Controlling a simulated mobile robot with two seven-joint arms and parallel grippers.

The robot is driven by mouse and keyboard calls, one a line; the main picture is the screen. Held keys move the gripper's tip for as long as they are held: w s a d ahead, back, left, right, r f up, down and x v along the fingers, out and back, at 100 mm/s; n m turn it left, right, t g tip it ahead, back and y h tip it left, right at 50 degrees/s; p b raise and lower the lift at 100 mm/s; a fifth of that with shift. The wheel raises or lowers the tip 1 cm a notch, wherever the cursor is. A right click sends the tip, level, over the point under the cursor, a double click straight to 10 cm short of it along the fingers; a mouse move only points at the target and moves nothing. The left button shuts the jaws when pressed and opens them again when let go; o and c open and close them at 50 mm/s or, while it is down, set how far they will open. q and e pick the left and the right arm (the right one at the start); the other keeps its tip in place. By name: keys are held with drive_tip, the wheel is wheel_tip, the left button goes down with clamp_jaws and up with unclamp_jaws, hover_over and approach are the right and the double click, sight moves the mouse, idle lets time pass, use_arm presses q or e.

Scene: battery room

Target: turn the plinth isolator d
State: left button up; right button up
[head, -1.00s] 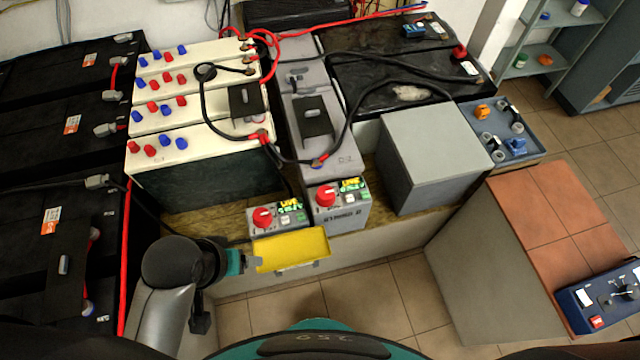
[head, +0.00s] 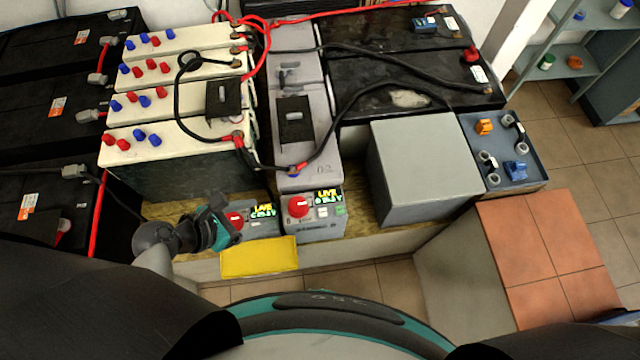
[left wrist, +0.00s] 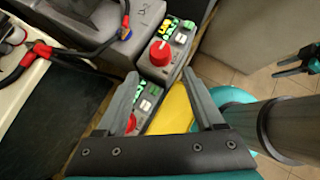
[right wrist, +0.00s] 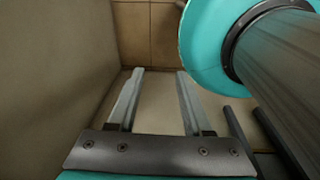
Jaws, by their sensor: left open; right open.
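Two grey isolator boxes with red knobs stand side by side at the plinth's front edge. The left box has a red knob (head: 236,220); the right box has a larger-looking red knob (head: 298,206). Both have green-yellow lettering; I cannot read which is d. My left gripper (head: 222,222) is open, close beside the left knob. In the left wrist view, the right box's knob (left wrist: 160,52) lies beyond and between the open fingertips (left wrist: 162,76). My right gripper (right wrist: 155,72) is open and empty above the floor.
A yellow panel (head: 260,258) juts out below the left box. Batteries with black cables (head: 345,100) stand behind the boxes. A grey block (head: 420,160) stands to the right, and a tile-topped counter (head: 545,240) farther right. Tiled floor lies in front.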

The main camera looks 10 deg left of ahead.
use_arm(q)
drive_tip(key=b, duration=0.3)
approach(297, 205)
drive_tip(key=f, duration=0.1)
drive_tip(key=b+x, duration=0.1)
drive_tip(key=x, duration=0.4)
drive_tip(key=b+x, duration=0.2)
drive_tip(key=x, duration=0.2)
drive_tip(key=shift+w+d, duration=0.3)
drive_tip(key=shift+w, duration=0.1)
use_arm(e)
wheel_tip(297, 205, down, 6)
drive_tip(key=s+a, duration=0.2)
drive_tip(key=shift+s, duration=0.15)
use_arm(q)
drive_tip(key=shift+c, duration=0.3)
drive_tip(key=c, duration=1)
